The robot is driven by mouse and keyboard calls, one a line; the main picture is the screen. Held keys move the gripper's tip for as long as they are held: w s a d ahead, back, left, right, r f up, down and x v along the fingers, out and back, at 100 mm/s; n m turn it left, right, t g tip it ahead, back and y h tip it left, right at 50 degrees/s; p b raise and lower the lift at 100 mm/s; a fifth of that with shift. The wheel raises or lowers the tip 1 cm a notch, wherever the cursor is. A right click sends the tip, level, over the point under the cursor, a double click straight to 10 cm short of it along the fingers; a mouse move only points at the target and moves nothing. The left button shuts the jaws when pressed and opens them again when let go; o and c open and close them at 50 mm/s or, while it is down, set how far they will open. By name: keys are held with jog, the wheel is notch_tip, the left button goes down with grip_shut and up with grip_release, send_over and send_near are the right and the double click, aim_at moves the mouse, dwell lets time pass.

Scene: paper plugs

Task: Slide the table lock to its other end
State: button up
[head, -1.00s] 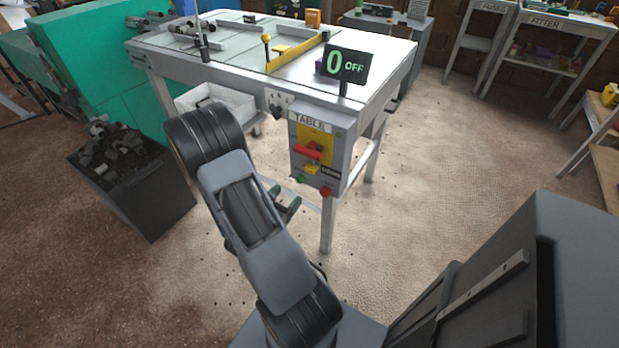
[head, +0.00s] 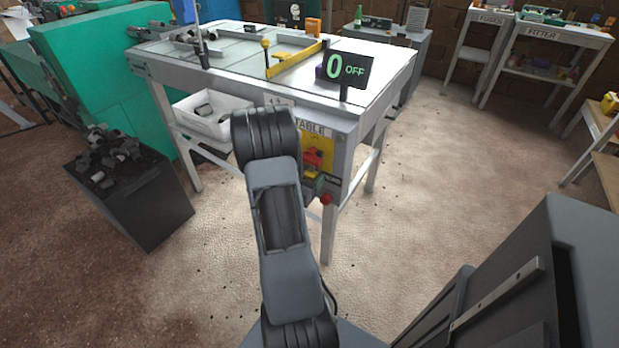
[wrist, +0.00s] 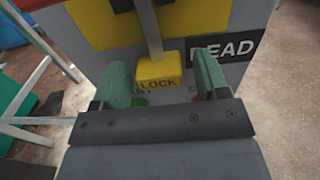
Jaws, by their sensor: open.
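The table lock (wrist: 158,72) is a yellow block marked LOCK on the grey control box under the table. It sits just left of a black DEAD label (wrist: 226,48), below a grey bar (wrist: 149,28) on a yellow plate. My gripper (wrist: 164,62) is open, its two green fingers on either side of the lock with gaps; I cannot tell whether they reach its depth. In the head view my gripper (head: 318,186) is mostly hidden behind my arm, low in front of the box. A red handle (head: 314,160) shows above it.
The workbench (head: 225,62) carries a sign reading 0 OFF (head: 346,68). A red button (head: 326,199) is at the box's lower right. A dark bin of scrap (head: 130,195) stands left.

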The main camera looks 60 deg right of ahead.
jog(key=shift+d, duration=0.25)
jog(key=shift+c, duration=0.3)
